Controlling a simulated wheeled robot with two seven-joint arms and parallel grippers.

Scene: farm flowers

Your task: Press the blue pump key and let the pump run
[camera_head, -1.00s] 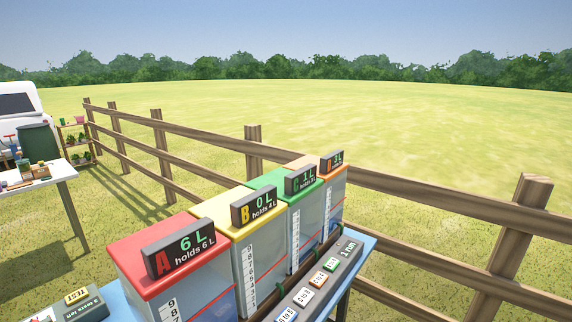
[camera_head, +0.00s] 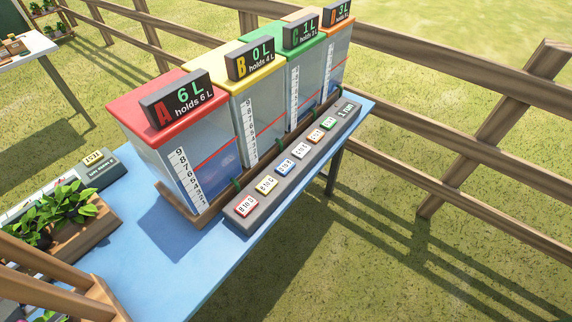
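The blue pump key (camera_head: 285,167) sits on the grey key panel (camera_head: 262,205), third from the near end, between a yellow key (camera_head: 266,185) and a pale key (camera_head: 300,150). A red key (camera_head: 246,206) is nearest; orange (camera_head: 315,136) and green (camera_head: 328,123) keys lie farther along. The panel's end display seems to read "1 run". Behind it stand tank A (camera_head: 180,140) showing 6 L, tank B (camera_head: 250,110) showing 0 L, tank C (camera_head: 300,80) showing 1 L and tank D (camera_head: 328,55) showing 3 L. Neither gripper is in view.
The blue table (camera_head: 190,260) has free room in front of the panel. At left are a small grey box with a yellow key (camera_head: 95,160) and a planter of green plants (camera_head: 75,205). Brown wooden bars (camera_head: 50,280) fill the lower left. A fence (camera_head: 460,110) runs behind.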

